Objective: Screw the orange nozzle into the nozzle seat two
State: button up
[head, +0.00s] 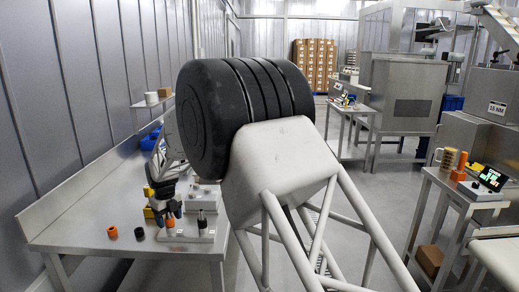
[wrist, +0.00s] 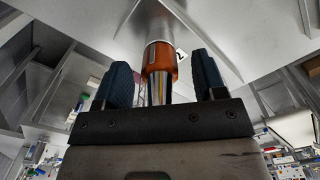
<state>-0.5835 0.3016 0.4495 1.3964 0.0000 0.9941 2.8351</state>
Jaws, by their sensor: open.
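An orange nozzle (wrist: 158,56) stands between the fingers of my gripper (wrist: 162,62) in the wrist view, with a visible gap on both sides. My gripper is open. A silver tip shows at the gripper end of the nozzle, and a grey surface with a "2" label (wrist: 181,53) lies at its other end. In the head view, my gripper (head: 168,208) points down over the orange nozzle (head: 170,224) at the left post of the fixture base (head: 185,238). The fingers partly hide the nozzle, and I cannot tell how deep it sits in seat two.
A loose orange piece (head: 112,232) and a black piece (head: 139,234) lie on the metal table (head: 85,225) left of the fixture. A dark-tipped post (head: 202,222) stands close on the right. A blue bin (head: 150,138) is further back. The table's left part is clear.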

jog(key=shift+n, duration=0.3)
jog(key=n, duration=0.7)
jog(key=shift+n, duration=1.9)
jog(key=n, duration=0.9)
jog(key=shift+n, duration=1.3)
jog(key=shift+n, duration=0.3)
